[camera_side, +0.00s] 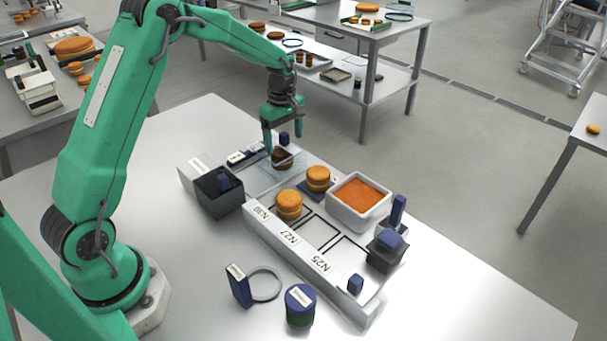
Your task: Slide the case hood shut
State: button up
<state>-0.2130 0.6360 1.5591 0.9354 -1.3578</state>
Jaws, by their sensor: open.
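The long white case (318,262) lies across the table with labels along its front wall. A clear, see-through hood (262,181) appears to sit over its far left part; its edges are hard to make out. A dark round (281,160) shows near or under it. One orange filled round (289,206) stands at the front of the case, and another (318,179) stands on a blue pad behind it. Outlined spots to their right are bare. My gripper (283,146) points down with its fingers apart, over the hood end. I cannot tell whether it touches the hood.
A white tub of orange filling (360,203) stands right of the rounds. A dark grey box (218,192) is at the left, and a dark block with blue parts (387,250) at the right. A ring with a blue block (240,286) and a blue-lidded jar (300,306) stand in front.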

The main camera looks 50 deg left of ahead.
jog(key=shift+s+a+f, duration=0.1)
jog(key=shift+s+f, duration=0.15)
jog(key=shift+f, duration=0.15)
jog(key=shift+w+r, duration=0.1)
jog(key=shift+r, duration=3.5)
jog(key=shift+r, duration=0.15)
